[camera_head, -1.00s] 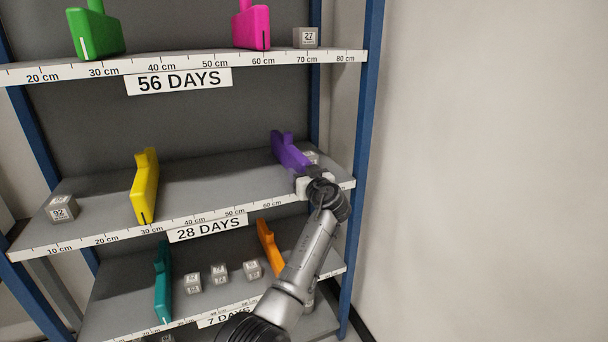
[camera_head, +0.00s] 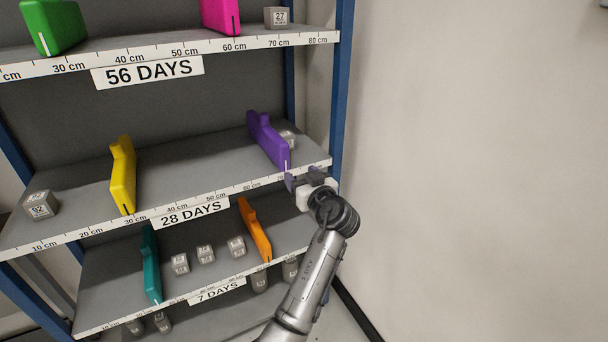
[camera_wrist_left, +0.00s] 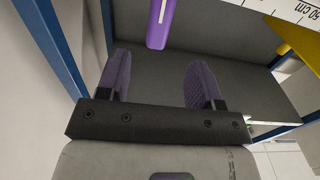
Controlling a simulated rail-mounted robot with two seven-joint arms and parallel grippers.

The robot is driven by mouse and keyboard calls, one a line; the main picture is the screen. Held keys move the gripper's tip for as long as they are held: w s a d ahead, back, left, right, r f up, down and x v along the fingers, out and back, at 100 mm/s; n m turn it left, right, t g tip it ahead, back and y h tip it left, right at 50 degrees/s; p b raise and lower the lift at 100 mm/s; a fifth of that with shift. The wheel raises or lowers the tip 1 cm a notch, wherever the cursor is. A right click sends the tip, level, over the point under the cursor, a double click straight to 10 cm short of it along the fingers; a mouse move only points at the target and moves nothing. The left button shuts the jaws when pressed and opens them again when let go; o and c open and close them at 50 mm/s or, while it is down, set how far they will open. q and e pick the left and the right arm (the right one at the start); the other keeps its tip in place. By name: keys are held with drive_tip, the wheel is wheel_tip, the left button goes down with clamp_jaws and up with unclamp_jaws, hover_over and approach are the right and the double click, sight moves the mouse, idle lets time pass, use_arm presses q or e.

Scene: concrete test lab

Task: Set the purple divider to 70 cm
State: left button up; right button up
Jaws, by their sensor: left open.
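The purple divider (camera_head: 268,140) stands on the middle shelf, the 28 DAYS one, near its right end. Its white front mark sits to the right of the 60 cm label; the label nearest the mark is hidden by my gripper. My left gripper (camera_head: 302,181) is open and empty, just in front of the shelf edge and slightly below and right of the divider's front end. In the left wrist view, the divider's front end (camera_wrist_left: 161,22) lies beyond and between the two spread fingers (camera_wrist_left: 158,80), apart from them. My right gripper is not in view.
A grey cube (camera_head: 288,138) sits behind the purple divider on its right. A yellow divider (camera_head: 123,177) and another cube (camera_head: 41,205) stand further left. A blue rack post (camera_head: 341,90) rises at the right. An orange divider (camera_head: 254,230) stands on the shelf below.

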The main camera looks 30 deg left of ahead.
use_arm(q)
drive_tip(key=shift+s+d, duration=0.4)
drive_tip(key=shift+d, duration=0.1)
idle(0.3)
drive_tip(key=s+d+r+m+t+h+p, duration=0.2)
drive_tip(key=s+d+r+m+h+p, duration=0.25)
drive_tip(key=s+m+h, duration=0.55)
drive_tip(key=s+d+f+m+g+h+p, duration=0.1)
drive_tip(key=s+f+g+h+p, duration=0.15)
drive_tip(key=s+f+p, duration=0.7)
drive_tip(key=s+r+m+g+h+p, duration=0.1)
drive_tip(key=s+g+p, duration=0.3)
drive_tip(key=s, duration=1.3)
drive_tip(key=s+d+f+m+g+h+p, duration=0.1)
drive_tip(key=s+f+g+p, duration=0.35)
drive_tip(key=s, duration=0.85)
wheel_tip(320, 180, up, 37)
drive_tip(key=t+p, duration=0.2)
drive_tip(key=p, duration=3.7)
drive_tip(key=shift+w+p, duration=0.15)
drive_tip(key=shift+p, duration=0.15)
